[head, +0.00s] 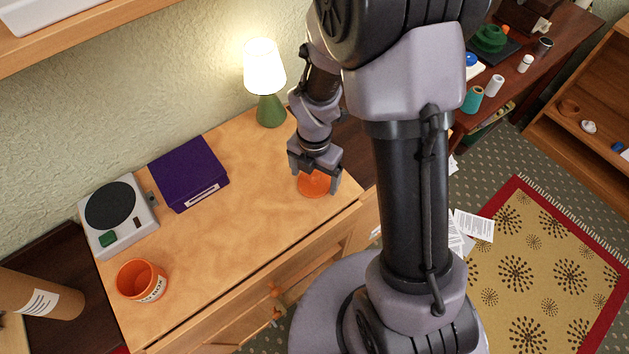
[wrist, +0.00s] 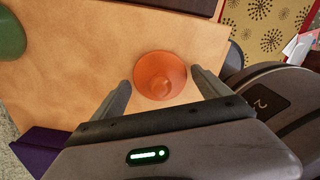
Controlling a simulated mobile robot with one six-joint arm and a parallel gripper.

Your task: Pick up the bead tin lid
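The bead tin lid, a round orange piece (head: 314,185), lies on the wooden cabinet top near its right end. It also shows in the wrist view (wrist: 160,75), between the two finger tips. My gripper (head: 317,187) points down over it, with a finger on either side; in the wrist view my gripper (wrist: 160,84) is open, with a gap between each finger and the orange piece. Part of the piece is hidden by the gripper in the head view. An orange open-topped tin with a pale label (head: 142,281) stands at the cabinet's front left.
A lit lamp with a green base (head: 270,110) stands behind the gripper. A purple box (head: 188,173) and a grey device with a black disc (head: 118,215) are on the left of the cabinet top (head: 235,235). The middle of the top is clear.

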